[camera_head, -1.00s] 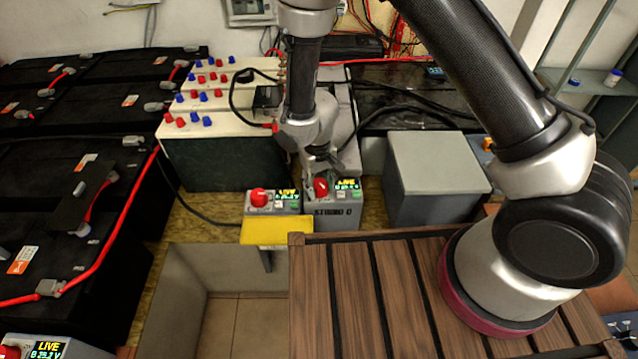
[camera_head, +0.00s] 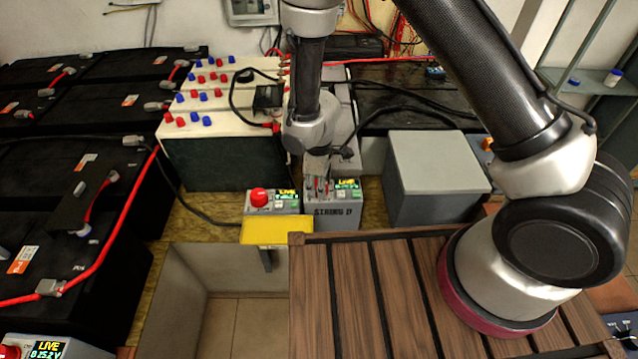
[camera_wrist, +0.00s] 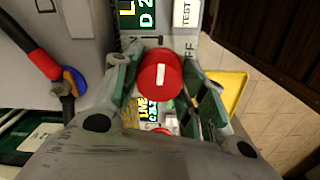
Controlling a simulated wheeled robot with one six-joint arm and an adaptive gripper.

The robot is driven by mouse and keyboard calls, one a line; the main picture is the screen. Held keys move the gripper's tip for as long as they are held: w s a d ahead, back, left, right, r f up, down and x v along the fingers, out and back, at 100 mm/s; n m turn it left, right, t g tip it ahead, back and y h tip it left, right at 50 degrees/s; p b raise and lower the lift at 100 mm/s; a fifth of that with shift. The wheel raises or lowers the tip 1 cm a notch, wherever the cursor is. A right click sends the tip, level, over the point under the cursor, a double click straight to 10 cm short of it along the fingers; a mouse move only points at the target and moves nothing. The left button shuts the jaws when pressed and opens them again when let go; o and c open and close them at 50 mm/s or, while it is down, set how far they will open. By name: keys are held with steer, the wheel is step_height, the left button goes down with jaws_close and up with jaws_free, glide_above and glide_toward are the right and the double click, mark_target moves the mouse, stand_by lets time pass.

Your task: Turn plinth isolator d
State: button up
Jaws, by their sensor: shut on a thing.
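Plinth isolator d is the grey box (camera_head: 333,212) marked STRING D, at the centre of the head view. Its lit display (camera_head: 347,184) reads LIVE. Its red rotary knob (camera_wrist: 160,75) fills the middle of the wrist view, with a white line on its face pointing nearly straight up and down in that picture. My gripper (camera_wrist: 166,78) is shut on this knob, one finger on each side. In the head view my gripper (camera_head: 318,188) comes down from above and hides much of the knob.
A second grey isolator (camera_head: 272,203) with a red knob stands close on the left, behind a yellow plate (camera_head: 277,231). A plain grey box (camera_head: 437,175) stands to the right. White-topped batteries (camera_head: 215,120) with cables are behind left. A slatted wooden top (camera_head: 370,300) is in front.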

steer(key=shift+n, duration=0.6)
steer(key=o, duration=1)
